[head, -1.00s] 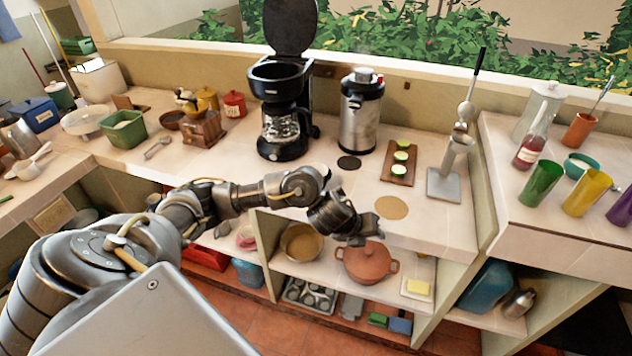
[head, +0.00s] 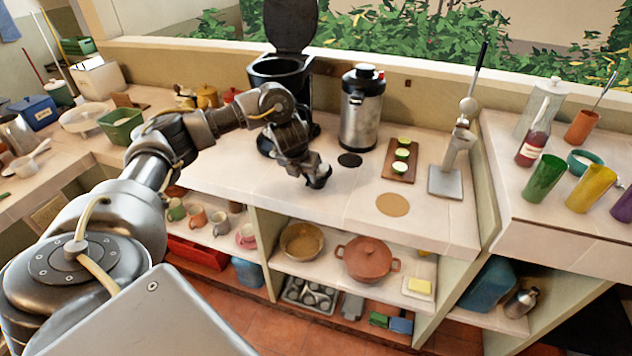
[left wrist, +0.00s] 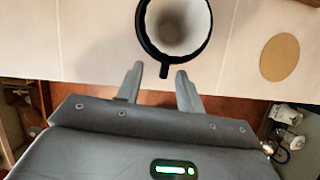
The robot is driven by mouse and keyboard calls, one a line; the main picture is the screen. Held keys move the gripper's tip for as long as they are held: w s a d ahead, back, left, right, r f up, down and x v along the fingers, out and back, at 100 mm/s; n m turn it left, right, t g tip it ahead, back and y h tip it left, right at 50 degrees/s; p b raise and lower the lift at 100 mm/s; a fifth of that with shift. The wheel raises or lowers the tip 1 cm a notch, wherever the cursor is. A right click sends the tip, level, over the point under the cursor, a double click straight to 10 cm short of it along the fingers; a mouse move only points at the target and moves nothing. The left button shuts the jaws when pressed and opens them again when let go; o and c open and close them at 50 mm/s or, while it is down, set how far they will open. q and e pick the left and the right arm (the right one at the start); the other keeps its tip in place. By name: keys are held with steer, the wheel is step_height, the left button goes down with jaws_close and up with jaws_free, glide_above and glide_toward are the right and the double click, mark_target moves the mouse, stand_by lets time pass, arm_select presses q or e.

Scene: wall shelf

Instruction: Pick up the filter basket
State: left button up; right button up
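The filter basket (left wrist: 178,24) shows in the left wrist view as a round cup with a black rim, a pale inside and a short black handle. It sits on the pale counter, its far edge cut off by the frame. My left gripper (left wrist: 160,75) is open, with the handle's end between its two fingertips; I cannot tell whether they touch it. In the head view my left gripper (head: 304,166) reaches down to the counter in front of the coffee maker (head: 283,70) and largely hides the basket. My right gripper is not in view.
A steel flask (head: 361,110) and a black disc (head: 350,160) are right of the gripper. A board with green slices (head: 400,163), a cork mat (head: 392,204) and a lever press (head: 450,165) stand further right. The counter's front edge is close.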

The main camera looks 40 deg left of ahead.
mark_target(309, 181)
arm_select(q)
steer(key=shift+w+f, duration=0.2)
steer(key=shift+f, duration=0.35)
steer(key=shift+f, duration=0.35)
steer(key=x, duration=0.1)
steer(key=b+x, duration=0.1)
steer(key=x, duration=0.1)
steer(key=shift+w+d+f, duration=0.25)
steer(key=shift+d+f, duration=0.05)
steer(key=shift+f, duration=0.05)
steer(key=shift+w+a+f+b, duration=0.1)
steer(key=shift+w+f+b, duration=0.15)
steer(key=shift+f+b, duration=0.1)
steer(key=shift+s+r, duration=0.1)
jaws_close()
